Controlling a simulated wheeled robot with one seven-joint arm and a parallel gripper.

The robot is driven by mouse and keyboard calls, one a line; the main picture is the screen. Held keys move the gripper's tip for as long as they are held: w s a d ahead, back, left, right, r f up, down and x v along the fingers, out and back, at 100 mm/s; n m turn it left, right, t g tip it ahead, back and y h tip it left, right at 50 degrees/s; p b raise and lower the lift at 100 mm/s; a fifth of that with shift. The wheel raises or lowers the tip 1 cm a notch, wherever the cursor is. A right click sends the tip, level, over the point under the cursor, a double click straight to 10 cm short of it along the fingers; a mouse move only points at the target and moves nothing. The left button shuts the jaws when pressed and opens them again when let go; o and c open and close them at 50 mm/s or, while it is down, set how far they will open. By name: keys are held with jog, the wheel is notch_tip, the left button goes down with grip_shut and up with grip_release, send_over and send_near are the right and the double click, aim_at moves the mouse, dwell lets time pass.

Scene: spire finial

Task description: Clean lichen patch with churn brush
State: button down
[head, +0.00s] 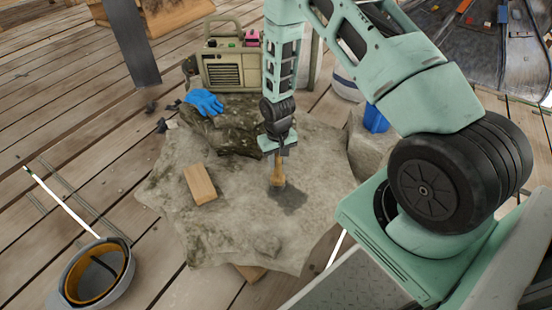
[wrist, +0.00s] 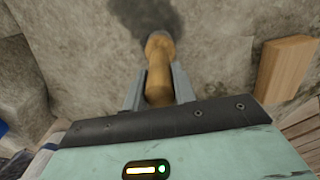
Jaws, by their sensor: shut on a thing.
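My gripper (head: 278,152) points down over the stone slab and is shut on the wooden handle of the churn brush (head: 277,172). The brush also shows in the wrist view (wrist: 158,65), its handle between the two fingers (wrist: 156,92). The brush is upright, its lower end at a dark grey patch (head: 290,200) on the slab, which looks like the lichen patch. The patch also shows at the top of the wrist view (wrist: 145,14). The brush's bristles cannot be told apart from the patch. The pale stone slab (head: 225,235) lies on the plank floor.
A wooden block (head: 200,184) lies on the slab, left of the brush. A blue glove (head: 204,102) and a beige machine with a handle (head: 226,68) are behind. A blue object (head: 376,119) stands at the right.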

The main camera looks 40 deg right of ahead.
jog(key=shift+s+d+p, duration=0.15)
jog(key=shift+s+p, duration=0.2)
jog(key=shift+s, duration=1.1)
jog(key=shift+s+d+p, duration=0.2)
jog(key=shift+s+p, duration=0.1)
jog(key=shift+s, duration=1.05)
jog(key=shift+s+d, duration=0.2)
jog(key=shift+s, duration=1.4)
jog(key=shift+p, duration=0.3)
jog(key=s, duration=0.2)
jog(key=shift+s+d+r+p, duration=0.1)
jog(key=shift+s+d+p, duration=0.15)
jog(key=shift+s+p, duration=0.15)
jog(key=shift+d, duration=0.1)
